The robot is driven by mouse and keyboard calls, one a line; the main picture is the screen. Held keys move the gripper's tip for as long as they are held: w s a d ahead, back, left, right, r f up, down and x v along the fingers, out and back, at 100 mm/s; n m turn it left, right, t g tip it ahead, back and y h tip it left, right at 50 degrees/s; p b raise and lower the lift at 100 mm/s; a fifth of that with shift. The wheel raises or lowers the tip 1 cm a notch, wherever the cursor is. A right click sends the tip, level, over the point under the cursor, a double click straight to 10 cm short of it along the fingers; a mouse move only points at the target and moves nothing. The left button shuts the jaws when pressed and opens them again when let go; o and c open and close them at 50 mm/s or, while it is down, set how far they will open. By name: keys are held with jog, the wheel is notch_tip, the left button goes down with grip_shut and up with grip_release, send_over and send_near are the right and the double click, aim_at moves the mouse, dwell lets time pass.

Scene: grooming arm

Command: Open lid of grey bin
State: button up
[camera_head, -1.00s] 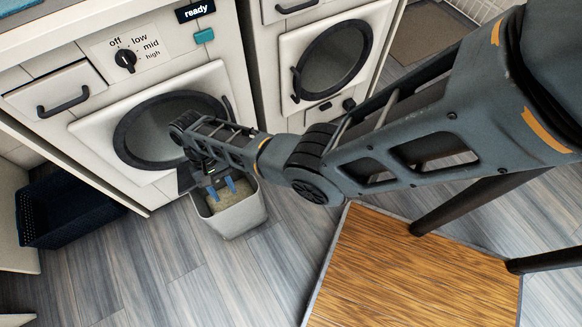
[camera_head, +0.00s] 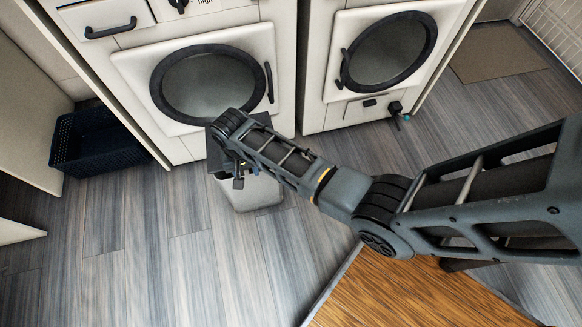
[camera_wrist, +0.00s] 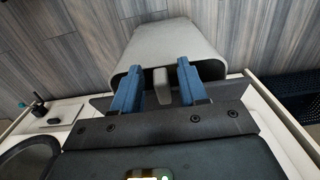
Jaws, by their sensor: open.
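The light grey bin (camera_head: 252,194) stands upright on the floor in front of the left machine. My gripper (camera_head: 246,177) is over its top and hides most of the rim in the head view. In the wrist view the bin (camera_wrist: 178,45) lies just beyond my gripper (camera_wrist: 158,68), with a dark opening at its near edge. The two blue fingers are apart. A small grey tab (camera_wrist: 160,86) shows between them, with gaps on both sides. I cannot tell whether the tab belongs to the lid, nor how the lid stands.
The left machine's round door (camera_head: 212,85) is close behind my gripper. A second machine (camera_head: 385,50) stands to its right. A dark blue basket (camera_head: 95,142) is on the floor at the left. A wooden surface (camera_head: 420,295) lies at the lower right. Floor left of the bin is clear.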

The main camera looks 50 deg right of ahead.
notch_tip(320, 180, up, 4)
jog(key=shift+f+p, duration=0.25)
jog(key=shift+p, duration=0.2)
jog(key=s+a+r+n+t+p, duration=0.1)
jog(key=s+r+t+p, duration=0.1)
jog(key=s, duration=0.7)
jog(key=s+a+r+n+t+p, duration=0.1)
jog(key=s+r+t, duration=0.3)
jog(key=s, duration=0.5)
jog(key=shift+a+r+n+t+p, duration=0.15)
jog(key=shift+a+n+t+p, duration=0.3)
jog(key=shift+p, duration=0.45)
